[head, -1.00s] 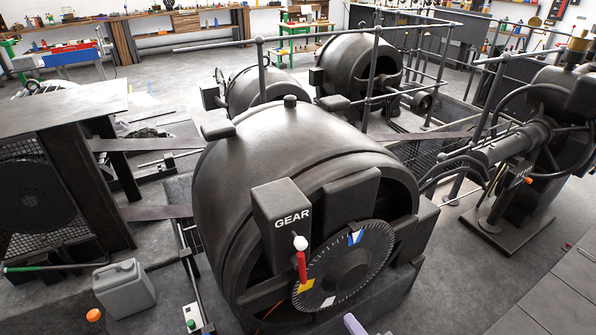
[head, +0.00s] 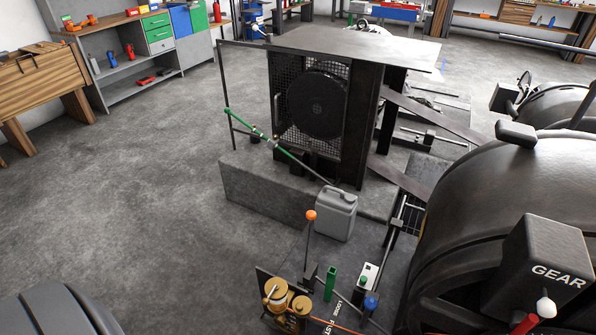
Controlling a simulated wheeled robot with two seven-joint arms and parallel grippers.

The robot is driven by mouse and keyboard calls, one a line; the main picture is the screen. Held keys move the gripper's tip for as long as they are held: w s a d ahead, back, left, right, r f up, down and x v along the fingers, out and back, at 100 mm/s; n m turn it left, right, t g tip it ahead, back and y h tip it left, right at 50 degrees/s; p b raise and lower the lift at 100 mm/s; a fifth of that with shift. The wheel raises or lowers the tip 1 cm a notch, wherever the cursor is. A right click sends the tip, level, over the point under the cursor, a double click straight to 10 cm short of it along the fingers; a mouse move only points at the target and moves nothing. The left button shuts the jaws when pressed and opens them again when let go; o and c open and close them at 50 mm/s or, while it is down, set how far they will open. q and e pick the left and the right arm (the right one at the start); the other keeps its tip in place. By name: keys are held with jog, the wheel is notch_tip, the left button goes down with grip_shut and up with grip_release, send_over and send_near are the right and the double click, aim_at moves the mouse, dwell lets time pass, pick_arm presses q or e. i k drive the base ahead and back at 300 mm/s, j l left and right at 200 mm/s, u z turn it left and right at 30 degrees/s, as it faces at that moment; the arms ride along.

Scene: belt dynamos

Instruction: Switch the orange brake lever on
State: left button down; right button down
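An orange-knobbed lever (head: 311,215) stands in the lower middle of the head view. Its thin dark rod runs down, nearly upright with a slight tilt, to a dark base beside the brass fittings. No on or off marking for it can be read. Neither of my grippers is in view.
A grey jerrycan (head: 336,213) stands just behind the lever. Brass fittings (head: 286,303), a green handle (head: 330,284), a blue knob (head: 371,303) and a small push-button box (head: 367,279) are near its foot. The big GEAR machine (head: 480,230) fills the right. Open floor lies left.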

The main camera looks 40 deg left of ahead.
aim_at(311, 215)
jog(key=u, duration=1)
